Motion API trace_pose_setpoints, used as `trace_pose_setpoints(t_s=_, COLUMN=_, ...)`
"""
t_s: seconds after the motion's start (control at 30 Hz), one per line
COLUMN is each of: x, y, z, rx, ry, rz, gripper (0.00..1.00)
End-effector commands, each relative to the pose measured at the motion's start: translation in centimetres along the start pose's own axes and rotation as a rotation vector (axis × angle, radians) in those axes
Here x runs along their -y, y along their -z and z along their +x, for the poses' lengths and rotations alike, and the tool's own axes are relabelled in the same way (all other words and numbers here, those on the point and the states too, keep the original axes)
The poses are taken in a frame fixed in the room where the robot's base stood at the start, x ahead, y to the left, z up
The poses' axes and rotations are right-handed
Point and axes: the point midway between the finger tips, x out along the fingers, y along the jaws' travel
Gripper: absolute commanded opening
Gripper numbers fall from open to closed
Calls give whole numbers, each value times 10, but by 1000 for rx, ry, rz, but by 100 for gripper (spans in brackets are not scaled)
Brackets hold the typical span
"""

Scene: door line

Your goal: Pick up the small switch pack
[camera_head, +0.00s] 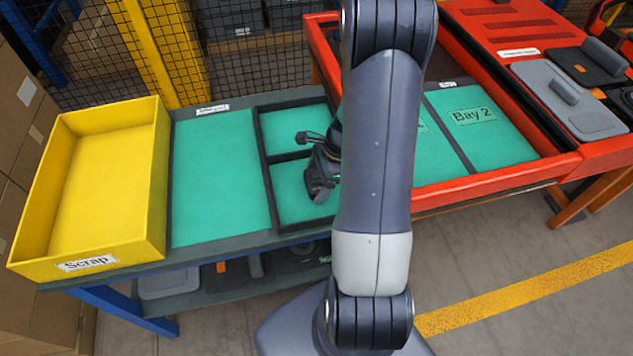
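I cannot make out a small switch pack for certain in the head view; it may be hidden behind my arm or gripper. My gripper (322,172) shows as a dark shape left of my arm, over the small front compartment of the divided tray (298,200). My arm covers its right side. Its fingertips are small and dark, so I cannot tell whether they are open, shut or holding something. The visible green floor of that compartment is bare, as is the visible part of the compartment behind it (295,124).
A yellow Scrap bin (105,190) stands empty at the left. A wide green bay (220,180) beside it is empty. The red-framed tray at right has an empty Bay 2 (495,130). Grey and black panels (570,100) lie far right. Parts lie on the lower shelf (170,283).

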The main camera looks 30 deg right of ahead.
Motion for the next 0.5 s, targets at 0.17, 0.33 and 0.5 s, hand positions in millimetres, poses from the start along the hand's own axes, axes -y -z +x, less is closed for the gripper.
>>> trace_pose_setpoints(t_s=0.17, x=0, y=0, z=0, rx=0, ry=0, rz=0, gripper=66)
trace_pose_setpoints(t_s=0.33, x=0, y=0, z=0, rx=0, ry=0, rz=0, gripper=54)
trace_pose_setpoints(t_s=0.5, x=0, y=0, z=0, rx=0, ry=0, rz=0, gripper=54)
